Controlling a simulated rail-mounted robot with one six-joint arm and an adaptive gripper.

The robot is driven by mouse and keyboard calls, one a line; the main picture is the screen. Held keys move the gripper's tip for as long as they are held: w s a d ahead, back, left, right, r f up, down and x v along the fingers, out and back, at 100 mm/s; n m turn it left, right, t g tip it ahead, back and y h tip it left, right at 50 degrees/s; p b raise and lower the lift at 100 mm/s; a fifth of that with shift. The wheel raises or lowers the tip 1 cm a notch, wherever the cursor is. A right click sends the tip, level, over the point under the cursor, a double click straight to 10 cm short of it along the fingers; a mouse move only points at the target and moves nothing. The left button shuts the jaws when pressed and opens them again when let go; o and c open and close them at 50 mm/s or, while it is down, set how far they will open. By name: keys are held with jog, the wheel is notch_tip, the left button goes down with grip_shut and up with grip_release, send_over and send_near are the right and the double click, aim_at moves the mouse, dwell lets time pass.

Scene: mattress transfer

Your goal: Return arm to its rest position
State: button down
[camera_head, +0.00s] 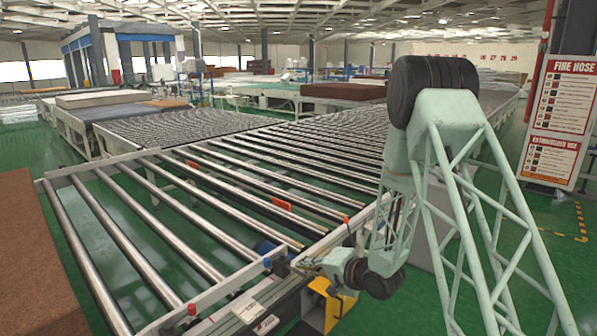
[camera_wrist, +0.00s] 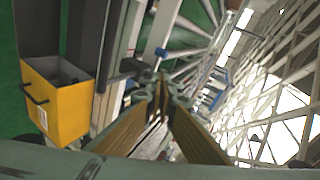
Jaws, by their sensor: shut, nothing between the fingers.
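My green lattice arm is folded at the right of the head view. My gripper (camera_head: 303,263) is at the near right side of the roller conveyor (camera_head: 200,215), close to its side rail. Whether it touches the rail cannot be told. In the wrist view my gripper (camera_wrist: 161,84) has its fingertips together, with nothing seen held between them. A brown mattress-like slab (camera_head: 22,255) lies at the left edge of the head view. Another brown slab (camera_head: 343,91) lies on a far conveyor, and a pale slab (camera_head: 100,98) lies at the back left.
A yellow box (camera_head: 330,305) is just below my gripper beside the conveyor; a yellow box (camera_wrist: 60,95) also shows in the wrist view. A fire hose sign (camera_head: 569,95) stands at the right. The near rollers are empty. Green floor (camera_head: 530,210) is open at the right.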

jog(key=s+d+r+n+h, duration=0.1)
jog(key=s+d+r+h, duration=0.25)
jog(key=d+r, duration=0.5)
jog(key=s+d+r+n+h, duration=0.25)
jog(key=s+d+r, duration=0.3)
jog(key=r, duration=0.55)
jog(key=s+d+r+g+h, duration=0.1)
jog(key=s+d+r+h, duration=0.1)
jog(key=s+d+r, duration=0.4)
jog(key=s+d+r+g+h+b, duration=0.1)
jog(key=s+r, duration=0.2)
jog(key=s, duration=0.7)
jog(key=s+d+r+g+h, duration=0.1)
jog(key=s+r, duration=0.2)
jog(key=s, duration=0.7)
jog(key=s+a+r+n+g+y, duration=0.1)
jog(key=s+a+n+g, duration=0.1)
jog(key=s, duration=2.2)
jog(key=shift+s+a+n+g, duration=0.2)
jog(key=shift+a+n+g, duration=0.2)
jog(key=shift+n, duration=0.25)
